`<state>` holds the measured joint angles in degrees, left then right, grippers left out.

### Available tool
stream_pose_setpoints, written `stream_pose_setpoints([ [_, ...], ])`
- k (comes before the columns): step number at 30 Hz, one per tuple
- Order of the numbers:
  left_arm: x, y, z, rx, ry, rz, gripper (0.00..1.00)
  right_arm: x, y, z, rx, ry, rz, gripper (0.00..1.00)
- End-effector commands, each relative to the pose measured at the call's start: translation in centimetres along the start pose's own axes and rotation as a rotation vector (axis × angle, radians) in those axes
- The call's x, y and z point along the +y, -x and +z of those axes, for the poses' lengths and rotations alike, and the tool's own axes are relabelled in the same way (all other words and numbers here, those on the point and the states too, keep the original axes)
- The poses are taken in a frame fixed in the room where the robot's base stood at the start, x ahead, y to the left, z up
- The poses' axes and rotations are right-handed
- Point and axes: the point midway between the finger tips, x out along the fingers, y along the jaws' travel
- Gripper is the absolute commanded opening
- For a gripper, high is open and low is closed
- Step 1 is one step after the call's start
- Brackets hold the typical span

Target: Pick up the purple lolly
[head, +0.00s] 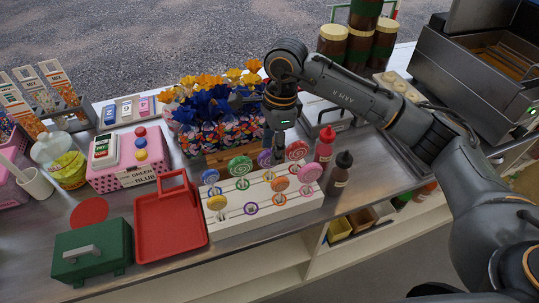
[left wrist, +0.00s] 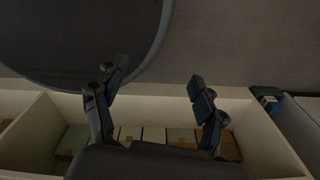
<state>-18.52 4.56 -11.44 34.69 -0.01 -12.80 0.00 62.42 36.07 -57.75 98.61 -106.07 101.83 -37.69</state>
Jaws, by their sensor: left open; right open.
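The purple lolly (head: 264,158) stands upright in the back row of a white stepped rack (head: 240,226), between a green lolly (head: 240,165) and a red-and-white one (head: 297,151). My right gripper (head: 279,140) points down just behind the rack, above and slightly right of the purple lolly. It is open, with nothing seen in it, and I cannot tell whether it touches the lolly. My left gripper (left wrist: 154,88) is open and empty in the left wrist view, above a shelf compartment. It is not in the head view.
Yellow (head: 217,202), orange (head: 280,184) and pink (head: 310,172) lollies stand in the front row. Red (head: 323,144) and dark (head: 339,174) bottles stand close on the right. Wrapped sweets bags (head: 215,130) crowd behind. A red tray (head: 170,237) lies left.

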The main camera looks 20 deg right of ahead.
Motion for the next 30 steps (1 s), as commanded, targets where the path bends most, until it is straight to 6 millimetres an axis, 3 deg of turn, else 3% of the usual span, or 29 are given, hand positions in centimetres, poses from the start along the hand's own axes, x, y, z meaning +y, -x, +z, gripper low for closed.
stream_pose_setpoints([
  [4,-0.1,0.3,-0.9,0.013,0.0,-0.002,0.71,0.0,-1.1,0.1,-0.001,0.002,0.001,0.43],
  [11,-0.6,2.4,-4.4,0.065,0.0,-0.007,0.71,-0.4,-3.6,0.0,-0.001,0.0,0.006,0.43],
  [16,-0.6,2.9,-4.0,0.058,-0.001,-0.007,0.71,-0.5,-5.8,0.0,-0.001,0.001,0.003,0.43],
  [24,-0.4,2.8,-2.5,0.035,-0.001,-0.004,0.71,-0.6,-6.4,-0.1,-0.001,0.002,0.0,0.43],
  [26,-0.3,2.8,-2.4,0.033,-0.001,-0.004,0.71,-0.6,-6.4,-0.1,-0.001,0.002,0.0,0.35],
  [30,-0.4,2.8,-2.4,0.034,-0.001,-0.004,0.71,-0.6,-6.4,-0.1,-0.001,0.001,0.0,0.07],
])
